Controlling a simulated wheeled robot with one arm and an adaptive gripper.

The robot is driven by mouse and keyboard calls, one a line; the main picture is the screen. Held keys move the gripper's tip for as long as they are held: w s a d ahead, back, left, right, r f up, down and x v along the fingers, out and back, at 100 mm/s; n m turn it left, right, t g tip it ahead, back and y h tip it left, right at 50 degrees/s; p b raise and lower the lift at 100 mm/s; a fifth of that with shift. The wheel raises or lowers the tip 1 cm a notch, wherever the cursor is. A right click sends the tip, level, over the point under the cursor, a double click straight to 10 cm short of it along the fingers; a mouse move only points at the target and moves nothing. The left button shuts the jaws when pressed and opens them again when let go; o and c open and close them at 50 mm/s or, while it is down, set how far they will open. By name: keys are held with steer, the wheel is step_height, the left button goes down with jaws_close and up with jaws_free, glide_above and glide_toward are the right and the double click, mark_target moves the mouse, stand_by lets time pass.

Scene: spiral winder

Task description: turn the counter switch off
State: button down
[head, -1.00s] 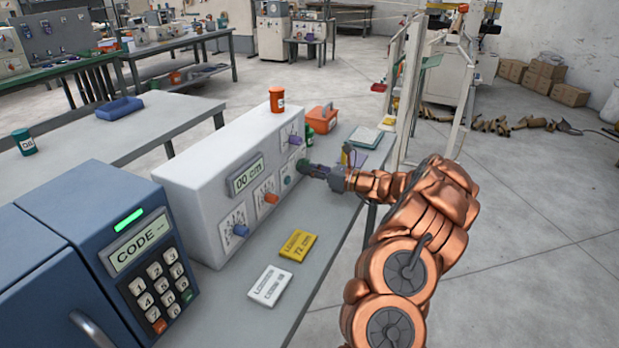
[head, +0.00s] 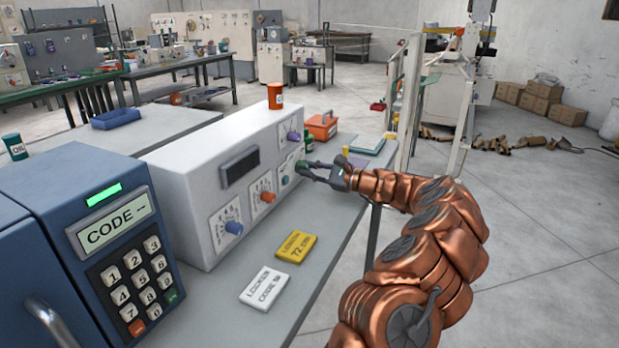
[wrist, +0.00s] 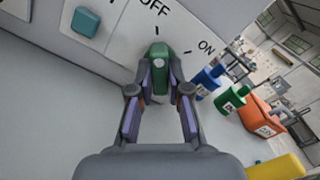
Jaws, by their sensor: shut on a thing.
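The white counter box (head: 190,170) stands on the bench, with a dark, blank display (head: 239,166) on its front. The green switch knob (wrist: 159,58) sits low on its panel in the wrist view, between my fingertips. OFF is printed above the knob and ON to its right; the knob lines up with the tick under OFF. My gripper (wrist: 160,75) is shut on the knob, one finger on each side. In the head view my gripper (head: 303,170) reaches the right end of the box front, and the fingers partly hide the knob.
A teal button (wrist: 86,22) is left of the knob. Blue (head: 234,228), orange and purple knobs are on the box front. A keypad cabinet (head: 110,220) stands at left. Yellow (head: 296,246) and white cards lie on the bench. Bottles and an orange box (wrist: 262,118) stand to the right.

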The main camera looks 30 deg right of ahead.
steer(key=shift+n, duration=0.4)
steer(key=c, duration=1.1)
jaws_free()
steer(key=shift+s, duration=0.1)
steer(key=v, duration=1.2)
steer(key=shift+a, duration=0.1)
